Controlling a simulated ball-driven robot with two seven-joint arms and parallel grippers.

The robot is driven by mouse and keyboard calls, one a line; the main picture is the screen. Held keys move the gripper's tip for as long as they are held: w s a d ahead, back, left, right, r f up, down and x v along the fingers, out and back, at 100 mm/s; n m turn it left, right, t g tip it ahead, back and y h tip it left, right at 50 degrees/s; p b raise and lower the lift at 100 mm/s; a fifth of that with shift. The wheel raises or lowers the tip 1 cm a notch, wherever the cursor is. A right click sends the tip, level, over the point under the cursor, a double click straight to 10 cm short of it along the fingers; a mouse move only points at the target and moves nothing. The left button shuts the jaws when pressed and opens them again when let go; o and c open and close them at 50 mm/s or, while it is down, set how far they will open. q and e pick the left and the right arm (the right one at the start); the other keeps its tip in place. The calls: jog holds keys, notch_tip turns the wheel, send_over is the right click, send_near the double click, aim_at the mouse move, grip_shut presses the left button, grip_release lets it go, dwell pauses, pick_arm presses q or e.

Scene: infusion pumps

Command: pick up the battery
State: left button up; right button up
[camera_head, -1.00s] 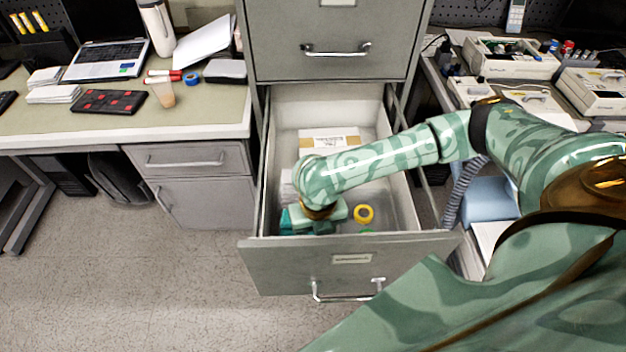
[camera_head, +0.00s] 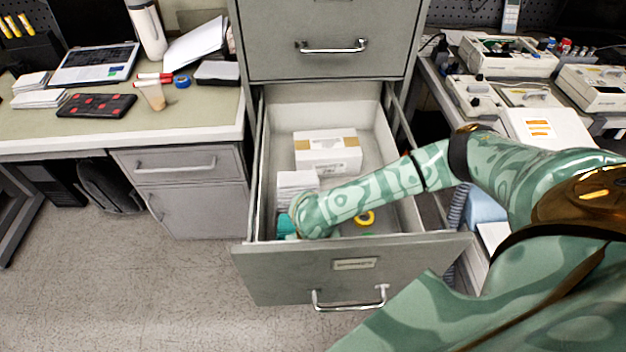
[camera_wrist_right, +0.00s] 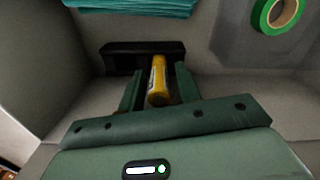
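A yellow battery (camera_wrist_right: 158,82) shows in the right wrist view, between the fingers of my right gripper (camera_wrist_right: 157,76). The fingers stand apart, with a narrow gap visible on each side of the battery. A black object (camera_wrist_right: 120,58) lies just beyond the fingertips. In the head view my right arm reaches into the open drawer (camera_head: 275,253) near its front left corner. The arm hides the battery and the gripper there. My left gripper is not in view.
The drawer also holds a white box (camera_head: 328,155), smaller white boxes (camera_head: 297,183), a yellow tape roll (camera_head: 366,218) and folded teal cloth (camera_wrist_right: 135,6). A green tape roll (camera_wrist_right: 277,14) lies farther off. The drawer walls stand close around the gripper.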

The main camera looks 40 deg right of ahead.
grip_shut()
jog(key=shift+r, duration=0.1)
notch_tip(320, 180, up, 18)
jog(key=p, duration=0.7)
